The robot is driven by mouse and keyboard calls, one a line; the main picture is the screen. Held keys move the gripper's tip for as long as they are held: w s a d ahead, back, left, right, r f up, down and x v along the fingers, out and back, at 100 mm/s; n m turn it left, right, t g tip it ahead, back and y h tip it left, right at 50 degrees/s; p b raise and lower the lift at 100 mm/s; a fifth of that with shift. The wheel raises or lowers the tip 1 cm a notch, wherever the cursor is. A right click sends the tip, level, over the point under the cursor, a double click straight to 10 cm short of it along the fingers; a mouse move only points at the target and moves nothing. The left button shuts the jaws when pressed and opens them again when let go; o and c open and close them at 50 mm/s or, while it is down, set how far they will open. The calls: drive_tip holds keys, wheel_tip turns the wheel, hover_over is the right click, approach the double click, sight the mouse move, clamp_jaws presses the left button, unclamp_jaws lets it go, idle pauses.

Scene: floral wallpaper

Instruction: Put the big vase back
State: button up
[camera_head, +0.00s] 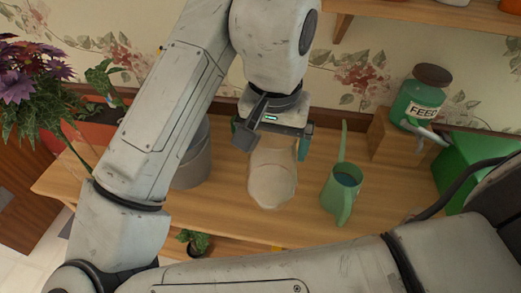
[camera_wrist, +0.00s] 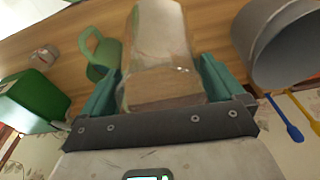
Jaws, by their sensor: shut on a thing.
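A large clear glass vase (camera_head: 272,185) is between the fingers of my gripper (camera_head: 275,140), over the wooden table (camera_head: 240,225). The wrist view also shows the vase (camera_wrist: 162,50), with my gripper (camera_wrist: 160,78) shut on it, one teal finger on each side. The table shows through the glass. The gripper and wrist hide the vase's upper end in the head view. I cannot tell whether the vase touches the table.
A grey bucket (camera_head: 193,160) stands close left of the vase, partly behind my arm. A green watering can (camera_head: 342,188) stands to its right. A feed jar (camera_head: 420,98) on a wooden block and a green box (camera_head: 465,165) are farther right. Potted plants stand left.

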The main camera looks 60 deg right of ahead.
drive_tip(key=w+d+f, duration=0.6)
drive_tip(key=f, duration=0.5)
drive_tip(key=shift+w+d+p, duration=0.15)
drive_tip(key=shift+d+p, duration=0.15)
drive_tip(key=shift+d, duration=0.1)
drive_tip(key=shift+f, duration=0.1)
drive_tip(key=o, duration=1.7)
wheel_tip(320, 180, up, 12)
drive_tip(key=a, duration=0.1)
drive_tip(key=shift+s+a, duration=0.2)
drive_tip(key=shift+s, duration=0.05)
